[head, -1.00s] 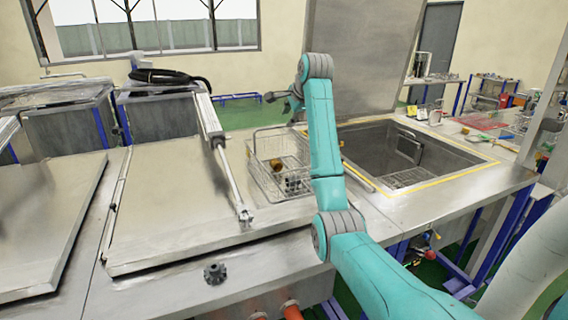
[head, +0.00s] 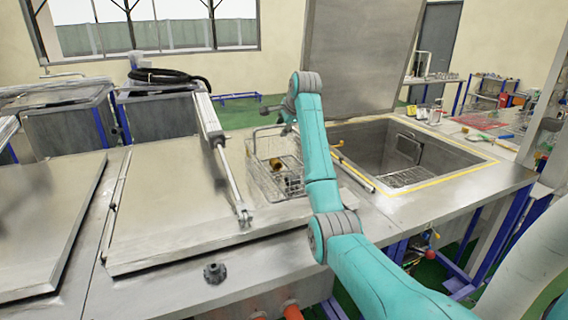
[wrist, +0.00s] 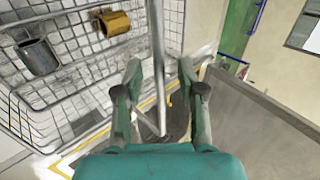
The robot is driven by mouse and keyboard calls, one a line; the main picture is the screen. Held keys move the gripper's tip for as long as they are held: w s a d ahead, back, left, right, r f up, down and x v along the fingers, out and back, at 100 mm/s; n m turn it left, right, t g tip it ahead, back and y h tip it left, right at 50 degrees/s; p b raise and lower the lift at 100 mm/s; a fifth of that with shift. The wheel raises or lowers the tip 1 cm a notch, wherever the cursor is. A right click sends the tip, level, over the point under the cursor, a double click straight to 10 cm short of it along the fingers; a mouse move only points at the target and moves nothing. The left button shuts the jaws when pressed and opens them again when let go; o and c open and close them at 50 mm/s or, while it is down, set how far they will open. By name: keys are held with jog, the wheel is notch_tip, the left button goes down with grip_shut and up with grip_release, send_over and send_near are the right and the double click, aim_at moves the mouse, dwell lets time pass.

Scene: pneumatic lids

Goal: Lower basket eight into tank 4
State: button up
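A wire basket (head: 262,182) stands on the metal deck beside the open tank, with a brass-coloured piece and dark pieces inside. I see no number on it. Its upright handle (head: 254,140) rises above the rim. In the wrist view the basket's mesh (wrist: 85,45) fills the upper left, and a metal bar (wrist: 157,60), apparently the handle, runs between my fingers. My gripper (wrist: 160,75) is open, its fingers apart on both sides of that bar. In the head view my arm partly hides it. The open tank (head: 365,150) is right of the basket, edged in yellow; no number is readable.
A raised lid (head: 355,50) stands behind the open tank. A closed lid (head: 165,200) with a pneumatic cylinder (head: 222,155) lies left of the basket. A wire grid (head: 405,178) shows inside the tank. A black knob (head: 215,272) is at the front.

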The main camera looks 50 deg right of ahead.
grip_shut()
jog(key=shift+r, duration=0.25)
jog(key=shift+r, duration=0.1)
jog(key=shift+r, duration=1.3)
